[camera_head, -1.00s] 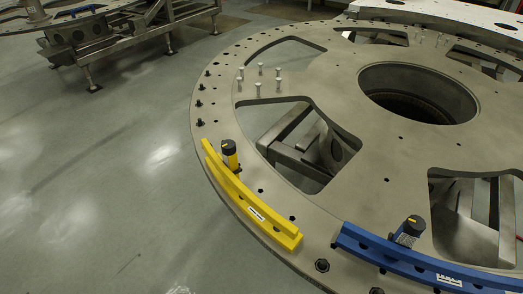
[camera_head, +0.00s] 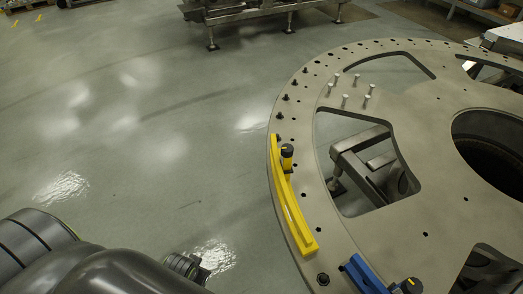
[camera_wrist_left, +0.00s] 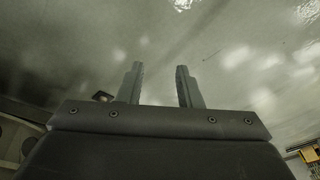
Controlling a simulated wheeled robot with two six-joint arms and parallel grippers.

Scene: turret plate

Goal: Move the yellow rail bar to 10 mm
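The yellow rail bar (camera_head: 292,200) is a curved bar lying along the left rim of the round grey turret plate (camera_head: 400,225). My left arm shows at the lower left of the head view, over the floor and apart from the plate. In the left wrist view my left gripper (camera_wrist_left: 160,82) has its two fingers apart with nothing between them, only floor beyond. A small yellow patch shows at that view's lower right edge; I cannot tell what it is. My right gripper is out of view.
A blue rail bar (camera_head: 362,272) with its own knob (camera_head: 411,286) sits on the rim nearer me, cut off by the picture's edge. Several pale pins (camera_head: 345,100) stand on the plate. A metal stand (camera_head: 255,12) is behind. The floor left of the plate is clear.

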